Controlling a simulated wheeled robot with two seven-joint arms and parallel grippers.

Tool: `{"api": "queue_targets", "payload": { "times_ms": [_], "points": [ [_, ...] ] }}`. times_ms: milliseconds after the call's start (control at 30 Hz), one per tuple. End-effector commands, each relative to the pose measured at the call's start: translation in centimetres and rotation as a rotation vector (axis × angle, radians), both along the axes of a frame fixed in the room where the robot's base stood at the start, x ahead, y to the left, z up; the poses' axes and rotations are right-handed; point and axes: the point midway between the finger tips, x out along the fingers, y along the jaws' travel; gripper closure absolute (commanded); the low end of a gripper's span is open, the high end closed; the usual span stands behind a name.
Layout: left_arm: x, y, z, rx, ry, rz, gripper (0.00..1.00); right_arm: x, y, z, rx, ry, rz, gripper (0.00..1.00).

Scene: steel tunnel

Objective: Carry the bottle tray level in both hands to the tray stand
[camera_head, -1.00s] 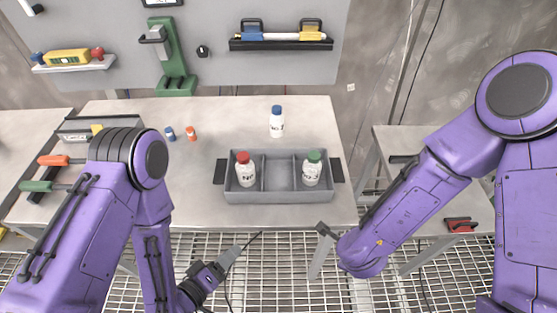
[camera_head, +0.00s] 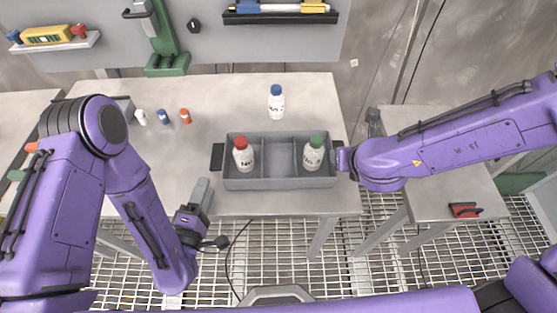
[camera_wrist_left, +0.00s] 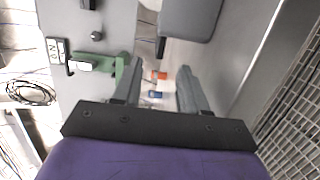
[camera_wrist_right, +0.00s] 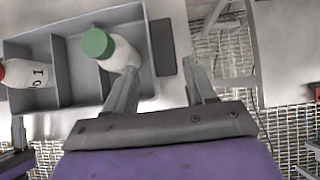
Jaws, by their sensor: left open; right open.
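The grey bottle tray (camera_head: 280,183) sits on the table with a dark handle tab at each end. A red-capped bottle (camera_head: 243,158) stands in its left compartment and a green-capped bottle (camera_head: 313,156) in its right one. My left gripper (camera_head: 200,195) is open and empty, in front and left of the left tab (camera_head: 217,157); in the left wrist view the tray (camera_wrist_left: 190,18) lies beyond its fingers. My right gripper is open at the tray's right end; in the right wrist view the right tab (camera_wrist_right: 163,47) shows between and beyond its fingers (camera_wrist_right: 160,80). I cannot identify the tray stand for sure.
A blue-capped bottle (camera_head: 276,104) stands behind the tray. Small white, blue (camera_head: 163,117) and orange (camera_head: 185,116) items stand at the left. A grey side table (camera_head: 440,175) at the right carries a red item (camera_head: 464,210); its top is otherwise mostly clear. Grating floor lies in front.

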Motion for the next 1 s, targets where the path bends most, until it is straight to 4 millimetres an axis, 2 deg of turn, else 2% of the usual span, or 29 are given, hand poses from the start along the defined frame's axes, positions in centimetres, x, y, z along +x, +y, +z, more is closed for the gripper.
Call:
{"api": "queue_targets", "payload": {
  "times_ms": [300,467,567,800,1000],
  "points": [
    [0.3,-0.1,0.0,-0.006,-0.001,0.008,0.57,0.0,-0.4,0.1,0.007,-0.004,-0.021,0.45],
    [1.3,-0.4,0.1,-0.002,-0.009,0.004,0.57,0.6,-0.4,-0.8,0.005,-0.002,-0.020,0.45],
    [2.6,-0.6,0.1,-0.002,-0.007,0.005,0.57,1.5,-0.4,-1.9,0.003,-0.001,-0.019,0.45],
    [7.1,-1.5,0.1,-0.006,-0.005,0.013,0.57,4.4,-0.4,-5.5,0.002,-0.002,-0.016,0.45],
    [9.7,-2.1,0.1,-0.005,-0.002,0.011,0.57,6.1,-0.5,-7.6,0.004,-0.003,-0.017,0.45]
  ]
}}
